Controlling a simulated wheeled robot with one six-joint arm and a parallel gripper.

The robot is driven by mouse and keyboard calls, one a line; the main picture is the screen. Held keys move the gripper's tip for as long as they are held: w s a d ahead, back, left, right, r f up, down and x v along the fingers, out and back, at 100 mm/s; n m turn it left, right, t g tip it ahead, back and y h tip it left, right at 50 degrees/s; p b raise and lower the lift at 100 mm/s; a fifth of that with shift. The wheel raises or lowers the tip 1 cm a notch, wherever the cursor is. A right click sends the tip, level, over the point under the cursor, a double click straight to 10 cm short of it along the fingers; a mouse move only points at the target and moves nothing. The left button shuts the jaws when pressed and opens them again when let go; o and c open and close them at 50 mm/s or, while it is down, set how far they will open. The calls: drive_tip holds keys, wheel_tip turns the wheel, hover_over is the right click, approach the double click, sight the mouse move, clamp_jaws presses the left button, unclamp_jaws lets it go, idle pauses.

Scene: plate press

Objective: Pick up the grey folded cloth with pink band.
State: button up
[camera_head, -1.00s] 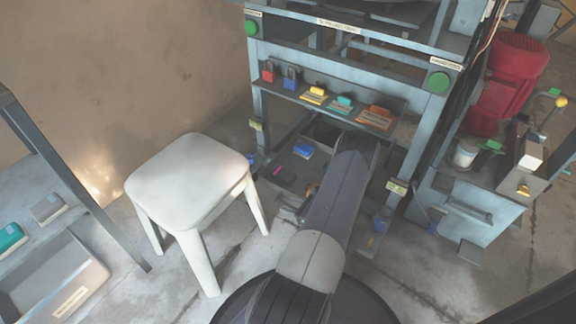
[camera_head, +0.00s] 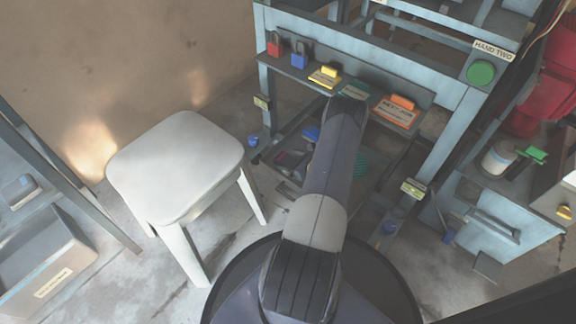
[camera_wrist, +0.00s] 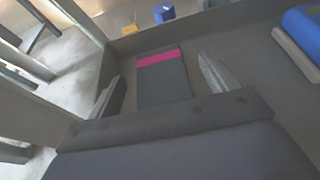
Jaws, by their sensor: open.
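The grey folded cloth with its pink band (camera_wrist: 162,85) lies flat on a grey tray-like surface (camera_wrist: 220,45) in the wrist view. The pink band runs across its far end. My gripper (camera_wrist: 159,70) is open, with one finger to the left of the cloth and one to the right. The cloth's near end is hidden behind my gripper body. I cannot tell whether the fingers touch the surface. In the head view my arm covers much of the low shelf area, and the cloth cannot be made out clearly there.
A blue item on a beige block (camera_wrist: 303,45) lies to the right of the cloth. A raised rim (camera_wrist: 190,27) bounds the far side. In the head view a white stool (camera_head: 175,165) stands left of my arm. Padlocks and tags sit on the shelf above (camera_head: 350,80).

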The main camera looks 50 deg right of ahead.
drive_tip(key=c, duration=1.1)
drive_tip(key=shift+r, duration=0.1)
